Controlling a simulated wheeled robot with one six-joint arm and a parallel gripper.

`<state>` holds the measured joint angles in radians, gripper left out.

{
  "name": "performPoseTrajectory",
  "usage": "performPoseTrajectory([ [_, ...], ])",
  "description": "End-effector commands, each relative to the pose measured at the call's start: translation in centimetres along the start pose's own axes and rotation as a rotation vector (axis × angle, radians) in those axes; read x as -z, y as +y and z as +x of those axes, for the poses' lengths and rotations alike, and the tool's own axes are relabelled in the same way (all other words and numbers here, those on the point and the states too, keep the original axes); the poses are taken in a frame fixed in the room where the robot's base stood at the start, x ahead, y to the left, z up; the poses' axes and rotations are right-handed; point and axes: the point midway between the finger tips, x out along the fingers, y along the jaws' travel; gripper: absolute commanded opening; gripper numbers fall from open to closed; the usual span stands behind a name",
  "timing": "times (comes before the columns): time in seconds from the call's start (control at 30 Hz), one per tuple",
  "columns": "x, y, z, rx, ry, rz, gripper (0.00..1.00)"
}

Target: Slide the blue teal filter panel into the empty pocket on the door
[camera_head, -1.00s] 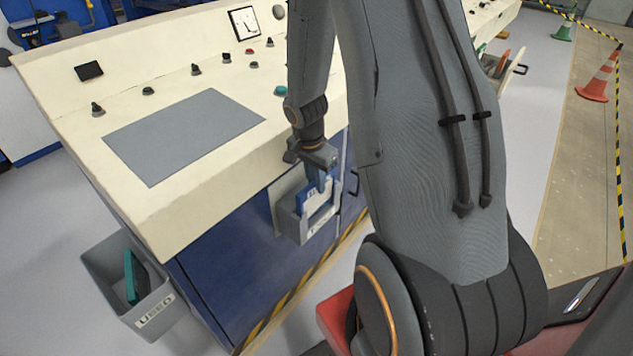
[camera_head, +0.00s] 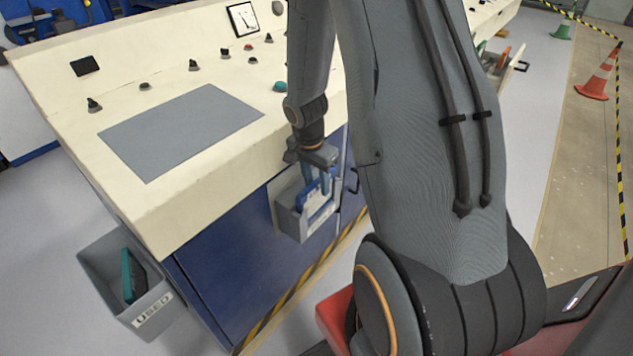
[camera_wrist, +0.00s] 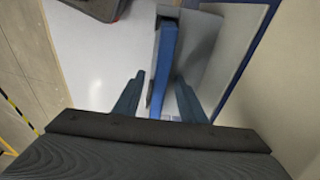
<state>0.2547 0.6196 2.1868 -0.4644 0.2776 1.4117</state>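A blue filter panel (camera_head: 309,196) sits in the grey pocket (camera_head: 287,219) on the console's blue door, with its upper part standing above the pocket's front. My gripper (camera_head: 318,180) is directly above it, pointing down. In the wrist view, the panel (camera_wrist: 165,55) shows edge-on between the two blue fingers of my gripper (camera_wrist: 158,85). The fingers are spread, with a visible gap on each side of the panel. The grey pocket (camera_wrist: 203,48) shows beside the panel there. The panel's lower part is hidden inside the pocket.
A grey bin marked USED (camera_head: 108,268) holds a teal-edged panel (camera_head: 132,276) at the lower left. The cream console top (camera_head: 200,205) overhangs the door. A striped floor line (camera_head: 290,296) runs below. Traffic cones (camera_head: 598,75) stand far right.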

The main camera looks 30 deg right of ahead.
Motion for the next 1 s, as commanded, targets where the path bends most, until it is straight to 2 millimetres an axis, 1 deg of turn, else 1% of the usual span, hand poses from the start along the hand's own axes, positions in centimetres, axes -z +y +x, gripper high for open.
performPoseTrajectory([
  [0.23,0.0,0.0,-0.1,0.000,0.000,0.000,0.37],
  [0.33,0.1,-0.1,-0.7,0.001,0.001,0.000,0.37],
  [0.47,0.1,-0.1,-2.4,0.003,0.003,0.000,0.37],
  [0.7,0.1,-0.1,-6.0,0.003,0.002,0.000,0.37],
  [0.83,0.1,0.0,-7.2,0.002,0.001,-0.001,0.37],
  [1.0,0.0,0.0,-7.8,-0.001,0.000,0.000,0.37],
])
